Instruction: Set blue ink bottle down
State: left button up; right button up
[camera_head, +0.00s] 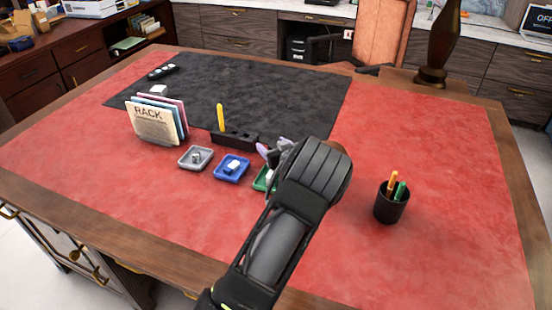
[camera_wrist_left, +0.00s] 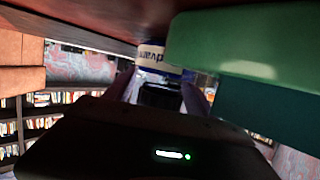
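A small blue-and-white bottle (camera_head: 232,166) sits in the blue tray (camera_head: 219,177) in the head view, with no finger touching it there. My left gripper (camera_head: 270,149) is to its right, over the green tray (camera_head: 260,184), which my wrist partly hides. In the left wrist view, the two fingers (camera_wrist_left: 160,92) stand apart, and a white bottle with a blue band and upside-down lettering (camera_wrist_left: 153,56) shows past their tips. A large green surface (camera_wrist_left: 225,45) is close on the right there. My right gripper is not in view.
A grey tray (camera_head: 183,163) with a small item lies left of the blue tray. Behind are a card rack (camera_head: 155,125) and a black holder (camera_head: 234,141) with a yellow stick. A pen cup (camera_head: 391,206) stands right of my arm. The red desk front is clear.

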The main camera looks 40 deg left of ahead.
pick_arm(q)
grip_shut()
dwell(0.5)
